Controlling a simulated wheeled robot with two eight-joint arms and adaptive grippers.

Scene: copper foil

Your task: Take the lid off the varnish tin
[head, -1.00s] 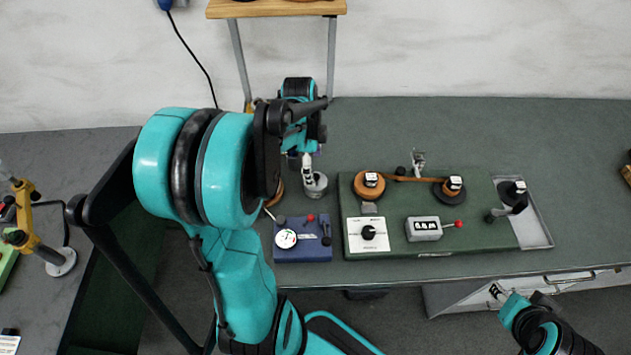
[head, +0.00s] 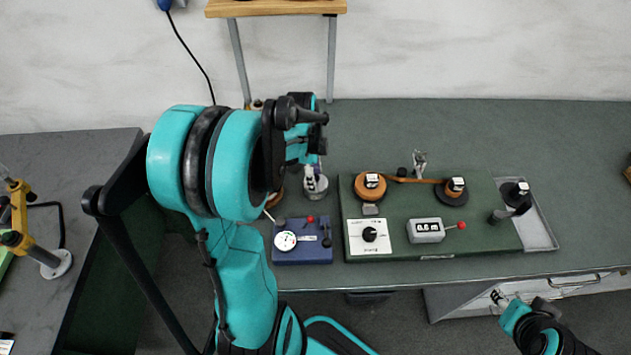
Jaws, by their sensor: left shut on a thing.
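A small round grey metal tin (head: 319,188), which I take to be the varnish tin, stands on the bench behind the blue gauge box. My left gripper (head: 309,175) comes down over it from above, with its pale fingers at the tin's top. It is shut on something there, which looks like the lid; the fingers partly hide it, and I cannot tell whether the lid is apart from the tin. My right gripper (head: 502,302) is low at the right, in front of the drawer; its fingers are too small to read.
A blue gauge box (head: 302,255) stands just in front of the tin. To the right is a green winding board (head: 468,240) with two spools and a counter, and a grey tray (head: 538,232). A wooden shelf (head: 275,8) is above. The bench's back right is clear.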

